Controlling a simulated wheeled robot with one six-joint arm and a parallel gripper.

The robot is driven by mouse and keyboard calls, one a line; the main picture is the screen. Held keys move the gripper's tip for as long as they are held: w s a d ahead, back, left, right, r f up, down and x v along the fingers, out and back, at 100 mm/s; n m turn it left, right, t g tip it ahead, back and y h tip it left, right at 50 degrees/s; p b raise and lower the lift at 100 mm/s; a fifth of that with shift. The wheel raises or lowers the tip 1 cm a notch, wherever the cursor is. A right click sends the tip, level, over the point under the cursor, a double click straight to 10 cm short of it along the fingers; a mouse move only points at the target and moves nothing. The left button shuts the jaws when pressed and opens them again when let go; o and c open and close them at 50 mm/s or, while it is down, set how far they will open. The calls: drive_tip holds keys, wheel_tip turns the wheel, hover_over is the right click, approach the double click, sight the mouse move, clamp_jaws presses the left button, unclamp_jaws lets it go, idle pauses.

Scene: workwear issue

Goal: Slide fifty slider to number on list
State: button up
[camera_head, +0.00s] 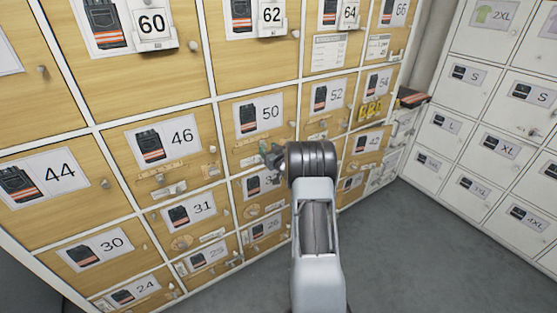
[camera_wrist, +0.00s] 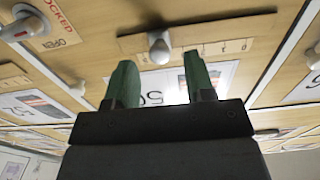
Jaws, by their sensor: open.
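The door marked 50 (camera_head: 262,113) is a wooden locker front with a trousers picture, left of my arm in the head view. In the wrist view its label (camera_wrist: 160,92) shows upside down, partly hidden by my fingers. In the head view my gripper (camera_head: 268,156) is at the lower part of door 50.
Paper sheets with small unreadable text (camera_head: 329,51) hang on the door below 64. Number cards stand out from doors 60 (camera_head: 152,25) and 62 (camera_head: 271,16). White lockers (camera_head: 500,100) stand right; grey floor (camera_head: 420,240) is clear.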

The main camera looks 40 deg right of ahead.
drive_tip(key=s, duration=1.2)
drive_tip(key=shift+a, duration=0.35)
drive_tip(key=shift+w, duration=0.1)
drive_tip(key=s+d+f+m+g+h, duration=0.2)
drive_tip(key=s+d+f+g+h, duration=0.15)
drive_tip(key=f+g, duration=0.4)
drive_tip(key=s+a+m+g+p, duration=0.1)
drive_tip(key=s+a+g, duration=0.2)
drive_tip(key=s+g, duration=0.15)
drive_tip(key=s+a+r+n+g+y+p, duration=0.1)
drive_tip(key=s+a+r+n+y+p, duration=0.1)
drive_tip(key=s+a+r+p, duration=0.2)
drive_tip(key=s+a+r+n+g+y+p, duration=0.1)
drive_tip(key=s+a+r+p, duration=0.3)
drive_tip(key=s+a+r, duration=0.6)
drive_tip(key=a+r, duration=0.5)
drive_tip(key=a, duration=0.2)
drive_tip(key=a+r+y, duration=0.1)
drive_tip(key=a+r, duration=0.4)
drive_tip(key=a, duration=0.2)
drive_tip(key=shift+a+n+p, duration=0.3)
drive_tip(key=shift+n+p, duration=0.05)
drive_tip(key=shift+n, duration=0.05)
